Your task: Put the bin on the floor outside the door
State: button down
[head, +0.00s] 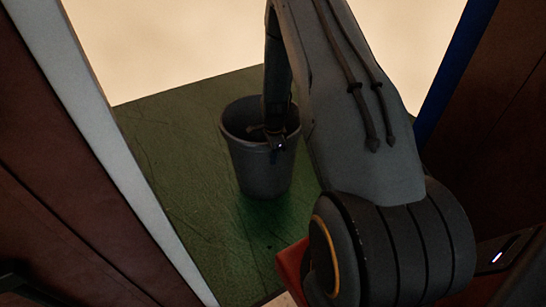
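A dark grey bin (262,172), round and open at the top, is upright over the green floor in the doorway. It seems to rest on the floor, but a small gap under it cannot be ruled out. My gripper (275,141) reaches down from above to the near right part of the bin's rim. Part of it is inside the bin and a small part overlaps the rim's outer side. The fingertips are dark and partly hidden, so their grip on the rim cannot be made out. The bin's bottom inside is in shadow.
A pale door frame post (105,140) stands on the left and a blue post (452,75) on the right. Dark reddish-brown panels flank both. The green floor (180,125) is clear around the bin. A bright cream area (170,45) lies beyond it.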

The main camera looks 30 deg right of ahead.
jog(key=c, duration=2)
grip_release()
notch_tip(320, 180, up, 12)
jog(key=p, duration=0.3)
jog(key=shift+s, duration=0.45)
jog(key=shift+a+r, duration=0.1)
